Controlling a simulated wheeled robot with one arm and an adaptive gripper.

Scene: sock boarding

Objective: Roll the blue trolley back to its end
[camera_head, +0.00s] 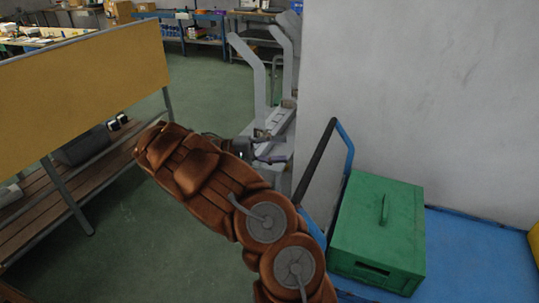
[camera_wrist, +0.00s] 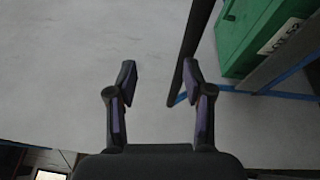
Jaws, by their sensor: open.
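The blue trolley (camera_head: 475,255) stands along the wall at the right in the head view. Its upright push handle has a black grip bar (camera_head: 315,158) on a blue frame at the trolley's left end. My gripper (camera_head: 273,149) is open and empty, to the left of the bar in the head view. In the wrist view my open gripper (camera_wrist: 160,82) has the black bar (camera_wrist: 190,55) slanting past its right finger. I cannot tell how far the bar lies beyond the fingertips. No contact is visible.
A green lidded box (camera_head: 378,225) sits on the trolley; it also shows in the wrist view (camera_wrist: 250,30). A grey machine (camera_head: 277,115) stands behind my gripper by the wall (camera_head: 420,90). A yellow-panelled bench (camera_head: 85,80) is at the left, with open green floor between.

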